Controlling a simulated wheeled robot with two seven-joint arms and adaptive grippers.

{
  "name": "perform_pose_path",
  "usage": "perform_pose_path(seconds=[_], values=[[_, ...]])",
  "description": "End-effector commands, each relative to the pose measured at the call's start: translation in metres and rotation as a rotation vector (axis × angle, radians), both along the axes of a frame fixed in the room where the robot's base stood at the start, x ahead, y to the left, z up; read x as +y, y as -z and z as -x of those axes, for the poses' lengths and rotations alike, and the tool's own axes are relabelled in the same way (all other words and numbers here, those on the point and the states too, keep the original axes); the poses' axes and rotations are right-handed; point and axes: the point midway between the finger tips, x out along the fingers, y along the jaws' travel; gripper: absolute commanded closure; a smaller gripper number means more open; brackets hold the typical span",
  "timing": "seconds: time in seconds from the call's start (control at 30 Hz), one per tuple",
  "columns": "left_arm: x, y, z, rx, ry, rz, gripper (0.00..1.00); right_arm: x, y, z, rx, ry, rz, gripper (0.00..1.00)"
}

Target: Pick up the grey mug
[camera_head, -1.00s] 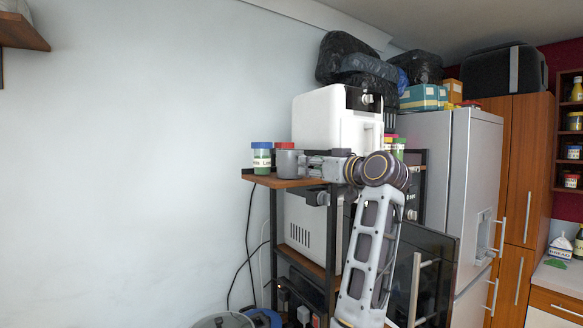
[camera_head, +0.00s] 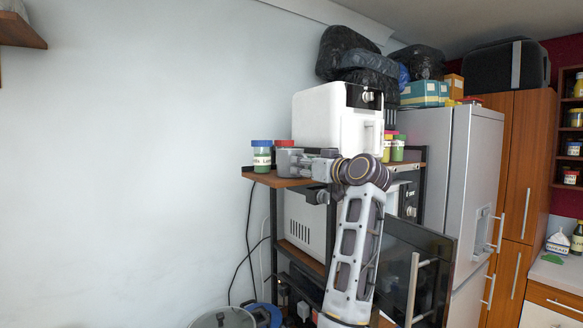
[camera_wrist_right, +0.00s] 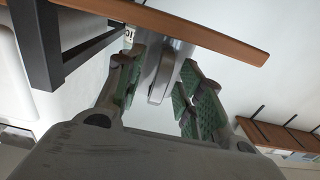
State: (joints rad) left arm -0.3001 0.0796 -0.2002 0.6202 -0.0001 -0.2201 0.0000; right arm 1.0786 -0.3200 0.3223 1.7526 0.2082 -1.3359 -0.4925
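The grey mug (camera_head: 283,158) stands on the wooden shelf top, near its left end; part of it is hidden behind my gripper in the head view. In the right wrist view the mug (camera_wrist_right: 178,52) shows with its handle (camera_wrist_right: 161,80) pointing towards the palm. My right gripper (camera_head: 301,161) is at the mug's right side. In the wrist view its green-padded fingers (camera_wrist_right: 160,72) are apart, one on each side of the handle, with gaps visible between pads and handle. My left gripper is out of view.
A jar with a blue lid (camera_head: 261,156) and one with a red lid (camera_head: 284,143) stand close to the mug. A white appliance (camera_head: 325,118) stands behind my gripper. The shelf board (camera_head: 262,178) has its edge just below the mug.

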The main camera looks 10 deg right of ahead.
Motion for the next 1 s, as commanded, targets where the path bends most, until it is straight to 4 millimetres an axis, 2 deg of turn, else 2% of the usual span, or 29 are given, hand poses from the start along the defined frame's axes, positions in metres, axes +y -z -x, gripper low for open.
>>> perform_pose_path(seconds=[0.03, 0.3, 0.33, 1.0], values=[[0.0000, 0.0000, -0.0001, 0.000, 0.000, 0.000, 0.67, -0.0001, -0.0001, 0.0001, 0.000, 0.000, 0.000, 0.64], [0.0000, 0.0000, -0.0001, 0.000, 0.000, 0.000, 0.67, -0.0001, 0.0000, 0.0001, 0.000, 0.000, 0.000, 0.98], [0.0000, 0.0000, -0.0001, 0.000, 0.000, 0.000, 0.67, -0.0001, 0.0000, 0.0001, 0.000, 0.000, 0.000, 1.00], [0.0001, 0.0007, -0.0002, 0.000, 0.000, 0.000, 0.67, -0.0002, -0.0046, 0.0007, -0.004, 0.001, 0.001, 1.00]])
